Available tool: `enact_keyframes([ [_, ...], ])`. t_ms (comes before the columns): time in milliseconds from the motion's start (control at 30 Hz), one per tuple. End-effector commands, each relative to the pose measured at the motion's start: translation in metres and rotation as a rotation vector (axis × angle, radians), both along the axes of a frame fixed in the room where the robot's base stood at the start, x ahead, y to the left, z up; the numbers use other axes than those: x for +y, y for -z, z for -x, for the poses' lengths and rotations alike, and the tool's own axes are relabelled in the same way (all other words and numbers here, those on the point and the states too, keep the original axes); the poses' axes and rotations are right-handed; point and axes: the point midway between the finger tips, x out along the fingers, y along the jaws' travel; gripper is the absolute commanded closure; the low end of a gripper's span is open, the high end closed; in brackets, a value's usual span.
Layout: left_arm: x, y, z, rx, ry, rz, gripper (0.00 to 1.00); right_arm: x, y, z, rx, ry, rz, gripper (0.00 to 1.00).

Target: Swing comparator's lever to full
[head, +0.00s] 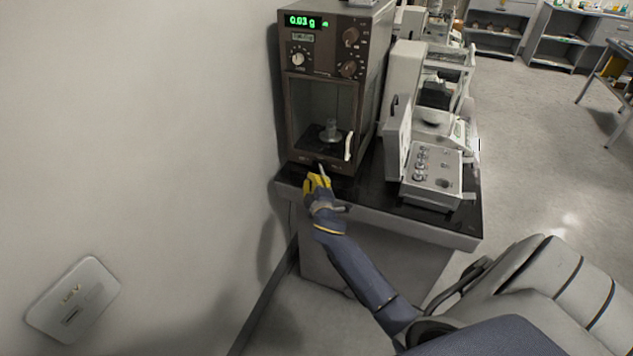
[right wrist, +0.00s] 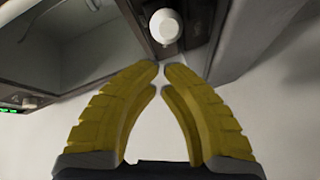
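The comparator (head: 333,75) is a tall dark brown cabinet with a green display reading 0.03 g, knobs and a glazed chamber. A pale weight (head: 330,132) stands inside on the pan. A white curved handle (head: 348,147) shows at the chamber's lower right; I cannot tell whether it is the lever. My yellow right gripper (head: 319,178) is just in front of the cabinet's lower front edge. My left gripper is out of view.
The comparator stands on a black-topped table (head: 440,228) against the pale wall at left. A grey control box (head: 432,178) and other balances stand to its right. Open floor lies beyond the table.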

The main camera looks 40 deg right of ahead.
Motion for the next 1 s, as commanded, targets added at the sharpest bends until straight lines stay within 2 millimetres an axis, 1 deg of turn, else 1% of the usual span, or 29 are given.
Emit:
enact_keyframes([
  [33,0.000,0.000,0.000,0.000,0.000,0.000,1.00,0.009,-0.004,-0.002,-0.003,-0.003,-0.003,1.00],
  [133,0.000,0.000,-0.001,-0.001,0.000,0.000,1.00,0.026,-0.013,-0.007,-0.005,-0.005,-0.005,1.00],
  [167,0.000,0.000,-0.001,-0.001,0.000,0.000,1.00,0.030,-0.014,-0.004,-0.003,-0.005,-0.006,1.00],
  [200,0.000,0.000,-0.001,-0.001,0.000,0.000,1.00,0.031,-0.012,0.006,-0.001,-0.004,-0.005,1.00],
  [400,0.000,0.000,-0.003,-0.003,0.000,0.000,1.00,0.047,-0.017,0.040,-0.001,-0.004,-0.005,1.00],
  [600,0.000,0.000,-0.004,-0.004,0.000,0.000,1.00,0.058,-0.020,0.066,-0.001,-0.003,-0.003,1.00],
  [700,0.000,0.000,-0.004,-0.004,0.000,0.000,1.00,0.062,-0.021,0.074,0.000,-0.004,-0.003,1.00],
  [833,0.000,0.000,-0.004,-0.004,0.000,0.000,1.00,0.065,-0.023,0.081,-0.001,-0.003,-0.001,1.00],
  [1000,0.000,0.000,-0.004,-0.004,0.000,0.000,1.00,0.069,-0.024,0.083,-0.017,-0.013,-0.022,1.00],
])
